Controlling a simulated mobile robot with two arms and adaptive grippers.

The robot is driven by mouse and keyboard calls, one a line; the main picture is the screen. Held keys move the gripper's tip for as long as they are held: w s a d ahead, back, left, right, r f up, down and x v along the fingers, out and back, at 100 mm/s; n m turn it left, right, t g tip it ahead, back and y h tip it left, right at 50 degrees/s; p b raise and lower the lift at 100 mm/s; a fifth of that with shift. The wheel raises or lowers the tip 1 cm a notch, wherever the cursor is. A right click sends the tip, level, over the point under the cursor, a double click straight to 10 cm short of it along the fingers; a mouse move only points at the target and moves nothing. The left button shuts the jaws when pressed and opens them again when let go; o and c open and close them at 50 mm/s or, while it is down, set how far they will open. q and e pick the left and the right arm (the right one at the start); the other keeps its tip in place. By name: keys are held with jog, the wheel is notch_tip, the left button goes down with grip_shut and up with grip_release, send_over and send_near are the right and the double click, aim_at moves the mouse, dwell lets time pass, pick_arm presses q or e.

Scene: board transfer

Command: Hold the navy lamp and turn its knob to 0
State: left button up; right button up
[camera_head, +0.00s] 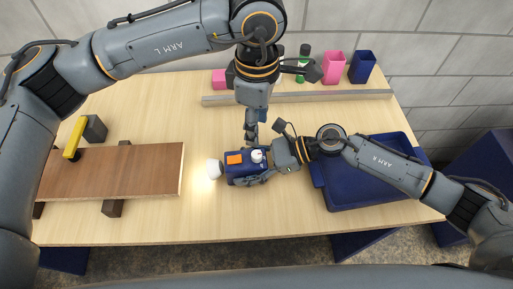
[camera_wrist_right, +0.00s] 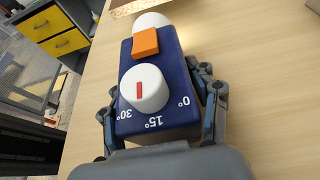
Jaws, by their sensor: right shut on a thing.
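The navy lamp (camera_head: 243,170) lies on the table near the middle, with an orange button (camera_head: 234,159) and a white bulb (camera_head: 215,169) at its left end. A warm glow lies on the table around the bulb. My right gripper (camera_head: 262,172) is shut on the lamp, with fingers along both sides; it also shows in the right wrist view (camera_wrist_right: 160,110). The white knob (camera_wrist_right: 143,88) has a red mark that looks nearest the 30° label, between 30° and 15°. My left gripper (camera_head: 251,136) points down just above the knob end; its fingers are too small to read.
A navy tray (camera_head: 350,187) stands at the right. A rail (camera_head: 310,97), pink cup (camera_head: 334,68) and navy cup (camera_head: 362,67) are at the back.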

aim_at(257, 154)
pick_arm(q)
notch_tip(257, 154, down, 10)
jog(key=shift+r, duration=0.1)
dwell(0.4)
grip_shut()
